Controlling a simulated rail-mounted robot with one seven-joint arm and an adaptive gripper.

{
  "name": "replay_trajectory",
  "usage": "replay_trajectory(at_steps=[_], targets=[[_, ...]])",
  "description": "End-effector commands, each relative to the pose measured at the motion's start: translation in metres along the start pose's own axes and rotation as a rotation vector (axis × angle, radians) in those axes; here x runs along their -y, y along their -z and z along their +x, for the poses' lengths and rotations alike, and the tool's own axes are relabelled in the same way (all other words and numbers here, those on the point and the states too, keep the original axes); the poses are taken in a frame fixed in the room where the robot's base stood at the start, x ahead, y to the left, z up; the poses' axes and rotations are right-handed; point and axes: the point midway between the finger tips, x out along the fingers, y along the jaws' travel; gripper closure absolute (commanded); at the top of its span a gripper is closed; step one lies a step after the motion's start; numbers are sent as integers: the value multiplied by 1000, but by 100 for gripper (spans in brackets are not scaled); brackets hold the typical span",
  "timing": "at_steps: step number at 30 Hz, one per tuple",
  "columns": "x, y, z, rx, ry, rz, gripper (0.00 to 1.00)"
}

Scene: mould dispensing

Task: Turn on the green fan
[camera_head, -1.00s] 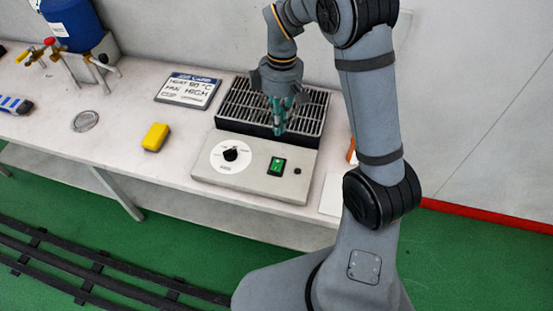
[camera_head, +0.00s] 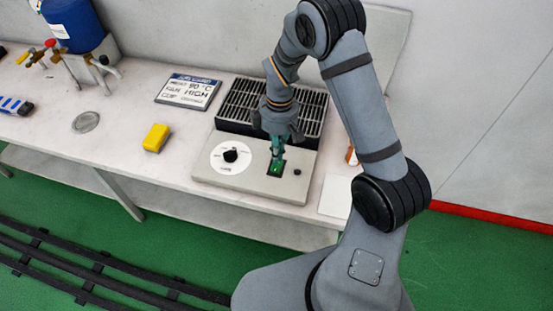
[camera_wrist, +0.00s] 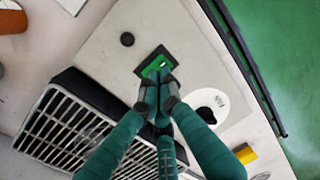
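The fan unit is a grey control box (camera_head: 216,178) with a black slatted grille (camera_head: 235,104) behind it. Its green rocker switch (camera_head: 276,170) is set in a black frame on the right of the top face. My gripper (camera_head: 277,160) points down at the switch, its fingers shut together and empty. In the wrist view the fingertips (camera_wrist: 159,96) lie over the edge of the green switch (camera_wrist: 155,65) and cover part of it. I cannot tell whether they touch it. A black dial (camera_head: 231,155) on a white disc marked FAN sits to the left.
A small black knob (camera_head: 297,172) is right of the switch. A yellow block (camera_head: 156,137), a job card (camera_head: 188,92), a round metal lid (camera_head: 86,122) and a blue tank (camera_head: 70,24) stand leftward on the bench. A white sheet (camera_head: 335,196) lies to the right.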

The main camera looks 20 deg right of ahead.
Motion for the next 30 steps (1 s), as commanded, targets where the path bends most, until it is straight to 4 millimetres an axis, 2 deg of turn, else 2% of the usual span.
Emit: replay_trajectory(at_steps=[3,9,20,27,30], targets=[[1,-1,15,2,2,0,100],[1,0,29,0,0,0,100],[0,0,31,-1,-1,-1,100],[2,1,48,-2,-2,-2,100],[6,0,44,2,2,-2,100]])
